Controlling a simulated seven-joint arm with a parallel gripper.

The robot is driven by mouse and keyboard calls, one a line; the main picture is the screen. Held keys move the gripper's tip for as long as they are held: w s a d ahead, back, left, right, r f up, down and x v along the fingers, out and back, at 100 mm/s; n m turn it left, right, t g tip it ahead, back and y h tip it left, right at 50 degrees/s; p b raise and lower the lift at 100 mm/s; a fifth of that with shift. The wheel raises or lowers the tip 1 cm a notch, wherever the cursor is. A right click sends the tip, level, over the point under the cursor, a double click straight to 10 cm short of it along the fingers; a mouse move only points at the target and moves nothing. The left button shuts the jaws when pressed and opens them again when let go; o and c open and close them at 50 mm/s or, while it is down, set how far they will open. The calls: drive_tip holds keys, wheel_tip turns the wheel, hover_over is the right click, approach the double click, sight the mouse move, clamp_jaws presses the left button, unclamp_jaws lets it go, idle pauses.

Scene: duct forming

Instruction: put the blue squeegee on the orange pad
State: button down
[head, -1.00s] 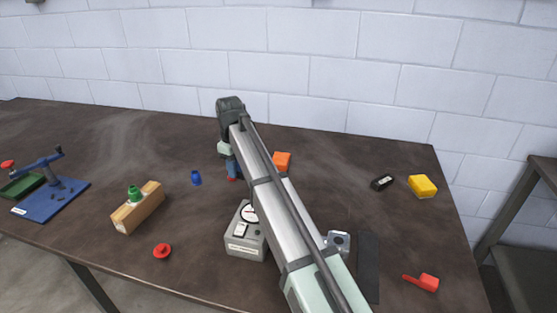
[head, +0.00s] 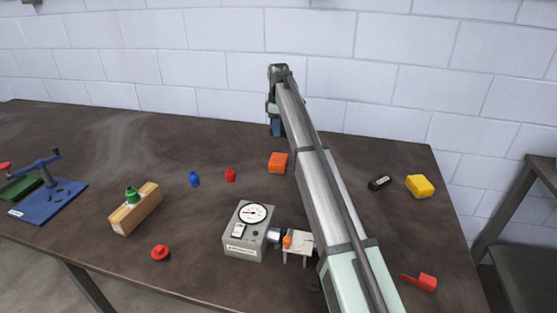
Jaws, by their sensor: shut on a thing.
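My gripper (head: 274,120) is at the far side of the table, behind the orange pad (head: 278,162), and points down. It is shut on the blue squeegee (head: 276,129), of which only a small dark blue part shows below the gripper; my arm and gripper hide the rest. The orange pad is a small orange block lying on the table, slightly nearer the camera than the gripper. The pad's top is bare, and the squeegee is apart from it in this view.
A grey gauge box (head: 246,237) is in front. A black object (head: 380,183) and a yellow block (head: 420,186) lie right. My arm covers the middle right.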

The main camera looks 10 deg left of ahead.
sight(278, 159)
drive_tip(key=shift+f+n, duration=0.1)
drive_tip(key=shift+n, duration=0.3)
drive_tip(key=shift+s+f, duration=0.1)
drive_tip(key=shift+f, duration=4.8)
drive_tip(key=shift+f, duration=0.1)
drive_tip(key=c, duration=0.9)
unclamp_jaws()
wheel_tip(278, 159, up, 12)
drive_tip(key=shift+r, duration=0.15)
